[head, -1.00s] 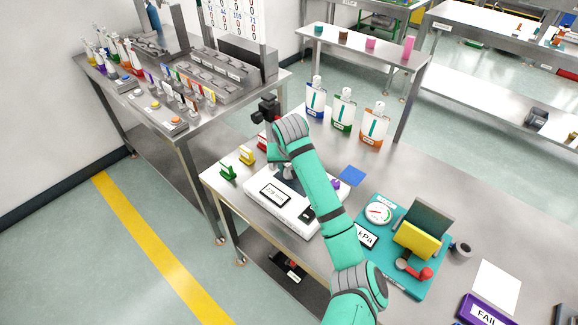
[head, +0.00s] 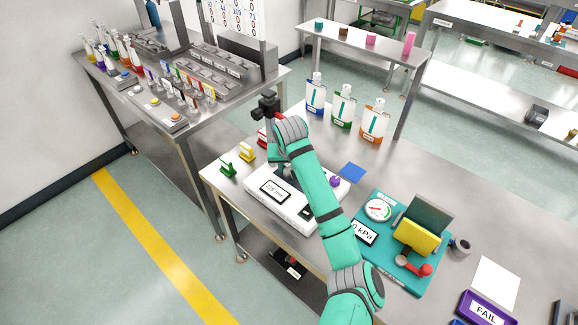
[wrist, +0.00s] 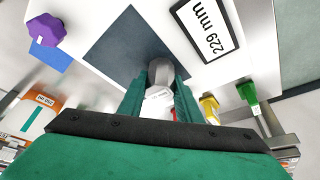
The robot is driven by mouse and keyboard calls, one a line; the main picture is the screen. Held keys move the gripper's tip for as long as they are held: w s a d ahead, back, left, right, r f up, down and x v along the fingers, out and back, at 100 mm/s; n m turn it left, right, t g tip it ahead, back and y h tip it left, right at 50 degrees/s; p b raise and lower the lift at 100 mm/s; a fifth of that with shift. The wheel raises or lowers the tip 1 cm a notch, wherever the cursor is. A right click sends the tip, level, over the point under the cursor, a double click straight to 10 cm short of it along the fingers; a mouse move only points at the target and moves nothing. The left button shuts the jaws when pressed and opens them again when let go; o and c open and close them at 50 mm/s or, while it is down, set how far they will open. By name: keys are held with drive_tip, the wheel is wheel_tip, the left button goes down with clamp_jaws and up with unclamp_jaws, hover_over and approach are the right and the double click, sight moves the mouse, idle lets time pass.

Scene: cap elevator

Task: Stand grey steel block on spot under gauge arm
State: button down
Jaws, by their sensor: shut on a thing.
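The white gauge base (head: 268,200) stands on the near steel table, its display reading 229 mm. In the wrist view its display (wrist: 207,29) and a dark square spot (wrist: 115,45) on its top show clearly. My gripper (wrist: 160,88) is shut on the grey steel block (wrist: 160,71), between two green fingers. The block overlaps the dark spot's edge in that view; I cannot tell whether it touches the surface. In the head view my arm hides the block and much of the spot. A black clamp-like part (head: 267,107), possibly the gauge arm, rises behind my wrist.
A purple knob (head: 335,181) is at the base's right. Green (head: 228,168) and yellow (head: 246,152) pieces stand left. Several pouches (head: 343,107) stand behind. A teal pressure-gauge board (head: 385,255) lies right, and a blue square (head: 352,173) lies between.

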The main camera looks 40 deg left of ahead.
drive_tip(key=c, duration=1.2)
unclamp_jaws()
drive_tip(key=v, duration=1.1)
drive_tip(key=shift+w+f, duration=0.1)
